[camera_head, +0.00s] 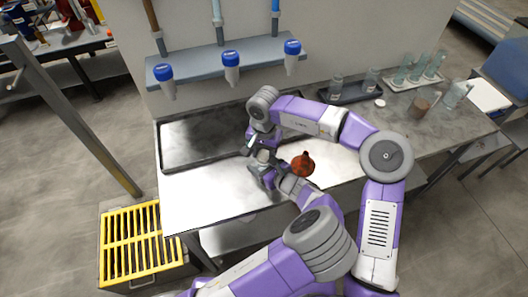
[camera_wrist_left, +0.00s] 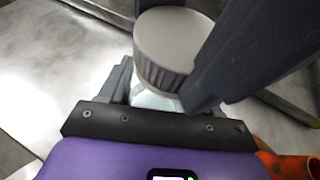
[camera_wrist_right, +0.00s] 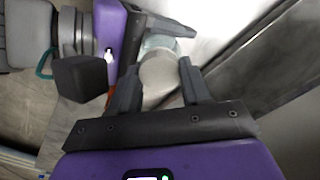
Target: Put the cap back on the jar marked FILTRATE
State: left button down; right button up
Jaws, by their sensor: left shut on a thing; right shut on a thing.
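A pale grey ribbed cap (camera_wrist_left: 170,50) sits over the mouth of a clear jar (camera_wrist_left: 155,100) in the left wrist view. Whether it is seated or only resting there, I cannot tell. My left gripper (camera_head: 257,157) is shut on the jar. My right gripper (camera_head: 256,137) is shut on the cap, which also shows between its fingers in the right wrist view (camera_wrist_right: 160,75). The jar's glass (camera_wrist_right: 160,42) shows beyond the cap there. In the head view the grippers mostly hide jar and cap. No FILTRATE marking is legible.
An orange-red funnel-shaped thing (camera_head: 303,164) stands close to my left arm. A dark shallow tray (camera_head: 190,150) lies behind the grippers. Jars stand in a black rack (camera_head: 352,94), with a small white round piece (camera_head: 380,102) nearby. Blue-capped bottles (camera_head: 231,66) hang above.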

jog(key=o, duration=1.2)
jog(key=shift+r, duration=2.3)
jog(key=shift+r, duration=0.1)
jog(key=shift+c, duration=0.3)
jog(key=shift+r+m, duration=0.6)
jog(key=shift+r, duration=1.05)
jog(key=shift+f, duration=0.1)
